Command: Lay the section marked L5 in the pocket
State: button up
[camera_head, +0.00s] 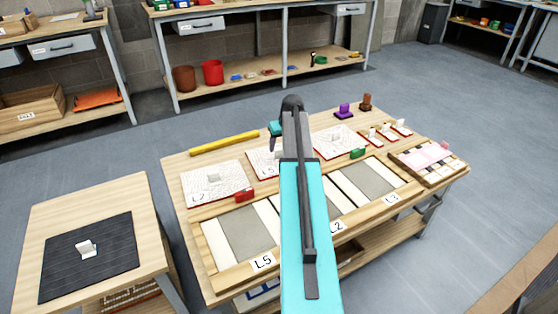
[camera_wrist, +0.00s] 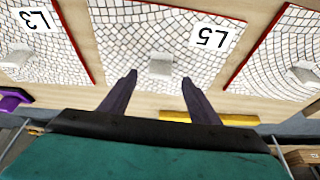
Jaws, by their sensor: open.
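The section marked L5 (camera_wrist: 188,25) is a white mosaic panel with a raised grey block (camera_wrist: 160,66) on it. It lies flat on the table, in the middle of the wrist view; in the head view a corner of it (camera_head: 262,163) shows left of my arm, which hides the rest. My open gripper (camera_wrist: 160,79) is over this panel, its fingers on either side of the block in the picture; no contact shows. The pocket labelled L5 (camera_head: 250,232) is a grey recess between white strips at the table's front left, empty of any mosaic panel.
Panel L2 (camera_head: 207,192) lies at left and panel L3 (camera_wrist: 35,55) at the other side. A red block (camera_head: 244,195), a green block (camera_head: 358,153) and a yellow bar (camera_head: 224,143) lie nearby. Pockets L2 and L3 (camera_head: 370,181) are right of L5. A side table with black mat (camera_head: 115,262) stands left.

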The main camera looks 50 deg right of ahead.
aim_at(280, 149)
jog(key=shift+w+f, duration=0.1)
jog(key=shift+f, duration=0.1)
jog(key=shift+b+x, duration=0.55)
jog(key=shift+x, duration=1.95)
jog(key=shift+w, duration=0.1)
jog(key=shift+r, duration=0.1)
grip_shut()
